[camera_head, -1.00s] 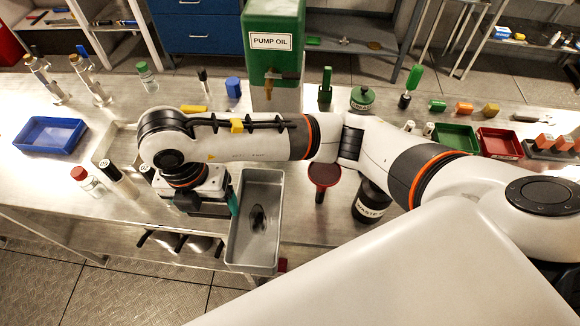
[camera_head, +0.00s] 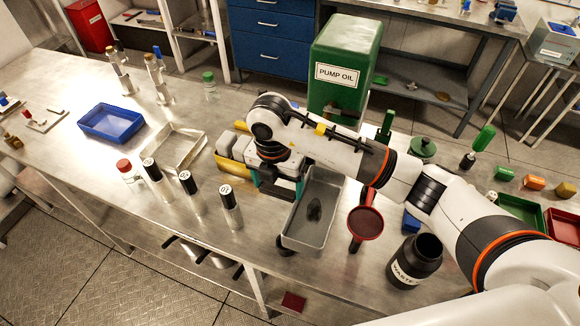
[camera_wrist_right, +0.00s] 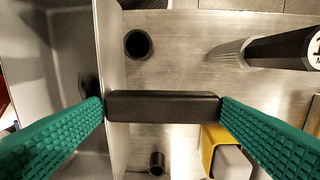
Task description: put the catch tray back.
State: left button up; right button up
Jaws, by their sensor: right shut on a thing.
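The catch tray (camera_head: 296,238) is a long, deep grey metal tray with a dark patch on its floor. In the head view it is right of the middle, over the bench near its front edge. My right gripper (camera_head: 277,186) is at its left side. In the right wrist view, the green ribbed fingers of the gripper (camera_wrist_right: 162,106) are shut on the black bar handle (camera_wrist_right: 162,104) beside the tray wall (camera_wrist_right: 110,60). I cannot tell whether the tray touches the bench. My left gripper is not in view.
A red funnel (camera_head: 365,222) and a black waste bottle (camera_head: 414,262) stand close right of the tray. Black-capped cylinders (camera_head: 228,207) stand left. The green pump oil tank (camera_head: 345,65) is behind. A shallow metal tray (camera_head: 170,148) and blue tray (camera_head: 112,122) lie farther left.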

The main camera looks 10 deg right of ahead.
jog(key=w+d+f+p, duration=0.3)
jog(key=w, duration=0.2)
jog(key=shift+w+d+f+p, duration=0.15)
jog(key=shift+d+f+p, duration=0.1)
jog(key=shift+d+p, duration=0.05)
